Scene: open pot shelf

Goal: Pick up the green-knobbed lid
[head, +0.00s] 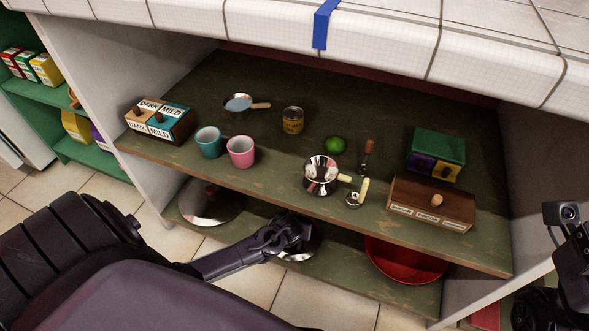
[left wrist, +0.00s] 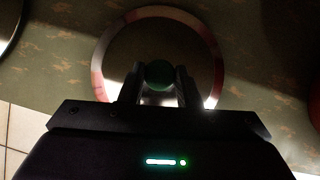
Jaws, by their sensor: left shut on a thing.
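The green-knobbed lid (head: 296,257) lies on the lower shelf, mostly hidden behind my left gripper in the head view. In the left wrist view the lid (left wrist: 104,45) is a round disc with a pale shiny rim, and its green knob (left wrist: 159,74) sits between my fingers. My left gripper (left wrist: 159,82) is shut on that knob. It also shows in the head view (head: 290,238), reaching in under the upper shelf board. I cannot tell whether the lid touches the shelf. Only part of my right arm shows at the right edge; its fingers are not visible.
A red-knobbed lid (head: 205,208) lies left on the lower shelf, and a red bowl (head: 405,265) stands right. The upper shelf board (head: 270,178) hangs close above my gripper. It carries mugs, a steel pot (head: 320,178), boxes and a tin.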

